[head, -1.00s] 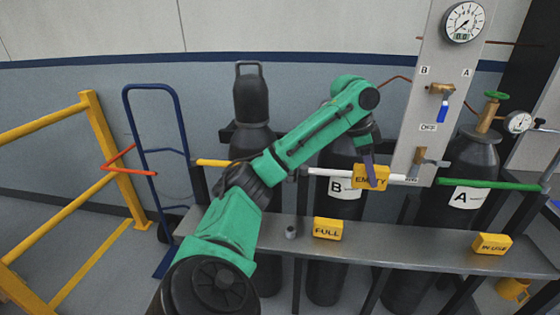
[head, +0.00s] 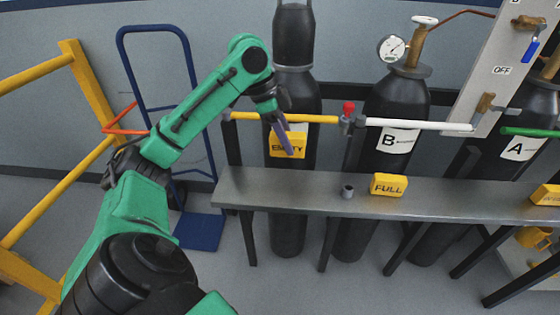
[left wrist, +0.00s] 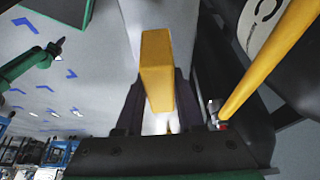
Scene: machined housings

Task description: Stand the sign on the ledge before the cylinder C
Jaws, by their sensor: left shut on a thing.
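My left gripper (head: 282,132) is shut on the yellow EMPTY sign (head: 288,150), held above the grey ledge (head: 310,195) near its left end. The sign also shows in the left wrist view (left wrist: 157,60), between the two dark fingers (left wrist: 157,108). The dark cylinder (head: 294,40) behind the sign is the leftmost one. The sign and gripper hide part of its front in the head view. A round-lettered white label, seemingly C, shows on a dark cylinder in the left wrist view (left wrist: 262,25).
A yellow bar (head: 245,116) with a red-knobbed valve (head: 348,112) runs before the cylinders. On the ledge stand a small grey cup-like piece (head: 347,191) and the FULL sign (head: 388,185). Cylinder B (head: 398,100) stands to the right. The ledge's left part is clear.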

